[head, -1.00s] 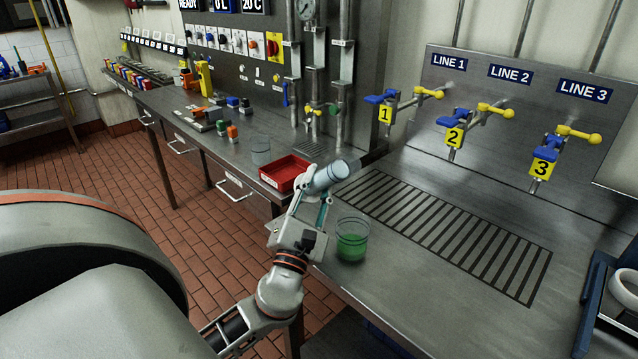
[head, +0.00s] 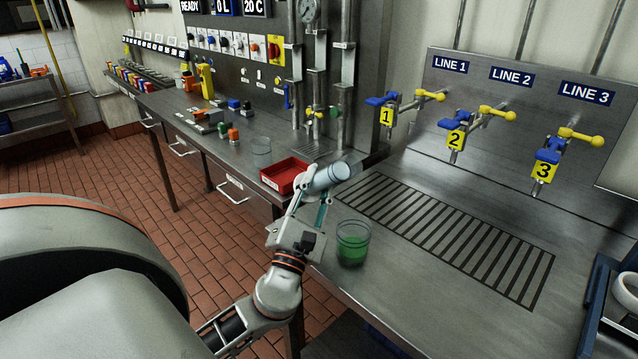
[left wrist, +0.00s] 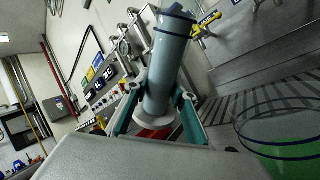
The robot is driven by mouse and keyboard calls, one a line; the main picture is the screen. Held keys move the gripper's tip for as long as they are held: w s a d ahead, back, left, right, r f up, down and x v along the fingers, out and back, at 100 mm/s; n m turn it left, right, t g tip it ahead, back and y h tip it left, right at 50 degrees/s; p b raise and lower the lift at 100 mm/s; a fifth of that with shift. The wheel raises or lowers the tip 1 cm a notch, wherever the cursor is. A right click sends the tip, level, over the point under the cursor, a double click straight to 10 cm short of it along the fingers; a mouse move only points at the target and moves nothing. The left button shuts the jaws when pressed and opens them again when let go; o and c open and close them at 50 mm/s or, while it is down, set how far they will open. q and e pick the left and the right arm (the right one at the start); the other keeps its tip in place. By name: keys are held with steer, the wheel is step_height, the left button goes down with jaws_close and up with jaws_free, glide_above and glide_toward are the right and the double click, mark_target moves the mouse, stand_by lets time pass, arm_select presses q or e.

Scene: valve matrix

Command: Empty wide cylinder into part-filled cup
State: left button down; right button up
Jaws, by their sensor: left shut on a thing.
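My left gripper (head: 312,207) is shut on the wide cylinder (head: 328,178) and holds it tilted above the bench, its upper end leaning to the right. In the left wrist view the cylinder (left wrist: 168,65) is clear with dark bands and a pale base, between the teal fingers (left wrist: 158,117). Whether liquid is inside it I cannot tell. The cup (head: 352,243) stands upright on the bench, below and right of the cylinder, part-filled with green liquid. It also shows at the right of the left wrist view (left wrist: 285,135). My right gripper is not in view.
A red tray (head: 285,177) sits just behind the gripper, with a clear empty-looking glass (head: 261,152) left of it. A drain grate (head: 450,235) lies right of the cup. Numbered valves (head: 455,138) stand behind it. A blue tray (head: 598,310) is at the right edge.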

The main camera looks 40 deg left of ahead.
arm_select(q)
steer(key=shift+a+r+m+t+h+b, duration=0.3)
steer(key=shift+r+m+t+h, duration=0.15)
steer(key=shift+m, duration=0.25)
stand_by(1.2)
steer(key=shift+a+r+m+t+h+b, duration=0.25)
steer(key=shift+r+m+h, duration=0.3)
steer(key=shift+m, duration=0.3)
steer(key=shift+a+r+m+t+h+b, duration=0.1)
steer(key=shift+r+m+t+h+b, duration=0.15)
steer(key=shift+r+m+h, duration=0.4)
steer(key=shift+a+r+m+t+h+b, duration=0.15)
steer(key=shift+r+m+t+h, duration=0.25)
steer(key=shift+m, duration=0.6)
stand_by(3.6)
